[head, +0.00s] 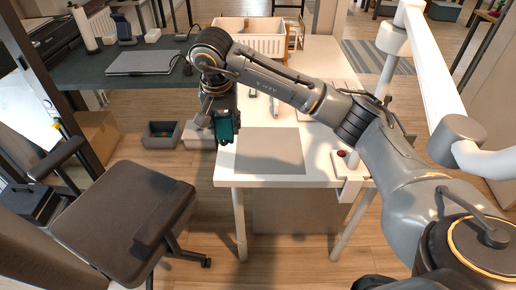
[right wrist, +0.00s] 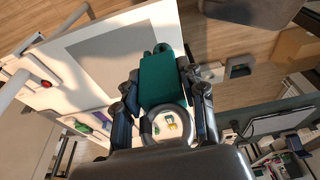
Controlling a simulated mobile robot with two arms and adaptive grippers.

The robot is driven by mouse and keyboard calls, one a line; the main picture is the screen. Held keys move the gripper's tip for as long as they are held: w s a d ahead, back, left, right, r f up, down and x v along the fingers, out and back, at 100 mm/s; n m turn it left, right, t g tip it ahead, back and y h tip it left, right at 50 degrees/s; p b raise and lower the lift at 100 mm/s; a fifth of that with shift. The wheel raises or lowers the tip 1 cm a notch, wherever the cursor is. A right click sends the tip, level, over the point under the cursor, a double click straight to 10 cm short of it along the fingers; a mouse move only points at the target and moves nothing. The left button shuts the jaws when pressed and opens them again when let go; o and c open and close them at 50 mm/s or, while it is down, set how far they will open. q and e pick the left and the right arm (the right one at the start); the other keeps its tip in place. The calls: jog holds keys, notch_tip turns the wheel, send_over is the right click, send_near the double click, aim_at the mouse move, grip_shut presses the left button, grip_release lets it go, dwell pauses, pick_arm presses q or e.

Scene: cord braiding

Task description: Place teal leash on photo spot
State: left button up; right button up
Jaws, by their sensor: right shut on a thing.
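The teal leash (head: 226,128) is a compact teal bundle held in my right gripper (head: 223,126), over the left edge of the white table. In the right wrist view the teal leash (right wrist: 162,80) sits between the two fingers of the right gripper (right wrist: 160,92), which are closed on it. A grey flat mat (head: 270,151), probably the photo spot, lies at the front left of the table; the gripper is just beyond its left edge. The mat (right wrist: 115,50) also shows in the wrist view, bare and beside the leash. My left gripper is not in view.
The white table (head: 315,120) holds a white crate (head: 248,42) at the back and a red-topped item (head: 343,154) at the right. A dark chair (head: 120,205) stands at the left. Grey bins (head: 160,135) are on the floor left of the table.

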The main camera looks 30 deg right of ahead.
jog(key=shift+w+d+r, duration=0.25)
jog(key=shift+w+d, duration=0.15)
jog(key=shift+d, duration=0.3)
jog(key=d+f+p, duration=0.1)
jog(key=d+f, duration=0.3)
jog(key=d+f+p, duration=0.1)
jog(key=d+f, duration=0.2)
jog(key=d, duration=0.1)
jog(key=d+f+p, duration=0.1)
jog(key=d+f, duration=0.3)
jog(key=d, duration=0.1)
jog(key=shift+s+f+p, duration=0.3)
jog(key=shift+f, duration=0.55)
jog(key=o, duration=1.1)
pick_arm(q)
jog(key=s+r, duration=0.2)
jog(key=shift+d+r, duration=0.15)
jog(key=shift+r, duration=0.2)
